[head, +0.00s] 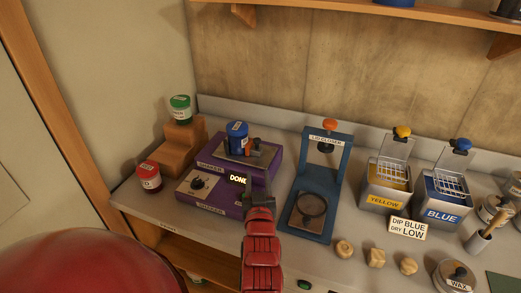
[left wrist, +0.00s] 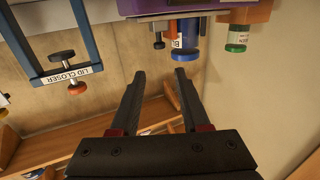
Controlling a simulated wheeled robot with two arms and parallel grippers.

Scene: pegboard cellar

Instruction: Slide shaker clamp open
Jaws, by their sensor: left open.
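The purple shaker (head: 218,157) stands on the bench, with a front part carrying a dial and a lit "DONE" sign (head: 238,180). A blue can (head: 237,129) stands upright in its clamp, beside a small orange part (head: 253,149) and dark clamp pieces (head: 228,146). My left gripper (head: 259,184) is in front of the shaker's right side and hides part of it. In the left wrist view its two fingers (left wrist: 158,78) are apart with nothing between them. The blue can (left wrist: 186,54) shows upside down there, beyond the fingertips. My right gripper is not in view.
A blue lid closer (head: 319,185) stands right of the shaker. Wooden steps (head: 181,147) hold a green-lidded jar (head: 181,109) at left, with a red-lidded jar (head: 149,176) nearby. Yellow (head: 385,198) and blue (head: 442,212) dip tanks stand further right.

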